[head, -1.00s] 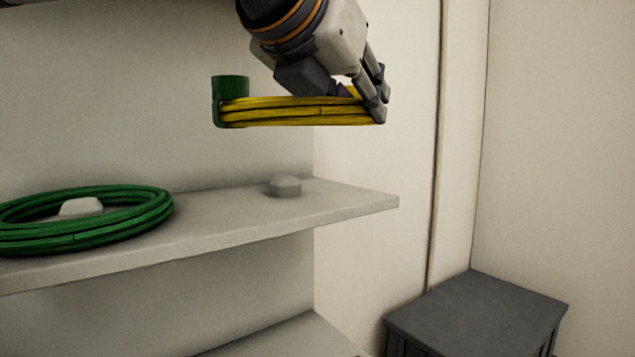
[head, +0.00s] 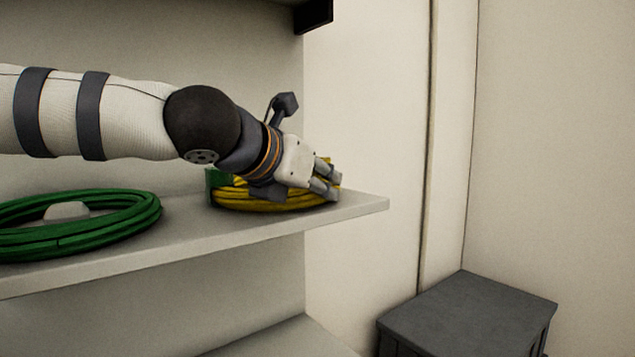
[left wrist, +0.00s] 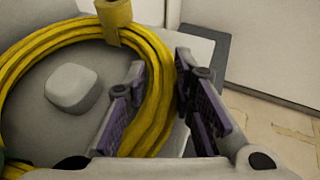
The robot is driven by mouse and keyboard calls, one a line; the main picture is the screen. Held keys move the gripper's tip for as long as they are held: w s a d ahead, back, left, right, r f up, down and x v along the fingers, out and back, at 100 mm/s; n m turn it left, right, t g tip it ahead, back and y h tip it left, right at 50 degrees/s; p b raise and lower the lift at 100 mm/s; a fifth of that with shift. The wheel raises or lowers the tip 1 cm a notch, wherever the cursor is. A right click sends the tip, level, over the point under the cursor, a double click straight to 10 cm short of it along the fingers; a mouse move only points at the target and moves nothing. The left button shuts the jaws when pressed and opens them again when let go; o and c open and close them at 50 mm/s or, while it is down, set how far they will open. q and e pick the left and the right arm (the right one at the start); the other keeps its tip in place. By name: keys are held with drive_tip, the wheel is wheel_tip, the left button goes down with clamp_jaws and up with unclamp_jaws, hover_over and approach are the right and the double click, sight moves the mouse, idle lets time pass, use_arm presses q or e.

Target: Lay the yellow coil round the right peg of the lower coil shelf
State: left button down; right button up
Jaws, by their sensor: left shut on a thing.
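The yellow coil (head: 240,198) is at the right end of the lower coil shelf (head: 358,207), low against its top. In the left wrist view, the yellow coil (left wrist: 40,45) runs around the pale right peg (left wrist: 75,88), which shows inside the loop. Whether the coil fully rests on the shelf I cannot tell. My left gripper (head: 330,183) is shut on the coil's right side, and in the left wrist view its fingers (left wrist: 161,68) straddle the strands. The right peg is hidden behind my arm and the coil in the head view. My right gripper is out of view.
A green coil (head: 130,216) lies around the left peg (head: 67,211) on the same shelf. A dark grey cabinet (head: 470,310) stands at the lower right, beyond the shelf end. A dark bracket (head: 313,15) hangs above. Another shelf (head: 285,340) lies below.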

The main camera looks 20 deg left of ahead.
use_arm(q)
drive_tip(key=shift+r, duration=0.1)
drive_tip(key=c, duration=1.4)
unclamp_jaws()
drive_tip(key=shift+o, duration=0.2)
drive_tip(key=shift+s+a+r, duration=0.1)
drive_tip(key=shift+s+r, duration=0.05)
drive_tip(key=shift+s, duration=0.2)
drive_tip(key=v, duration=1.1)
drive_tip(key=shift+s, duration=0.15)
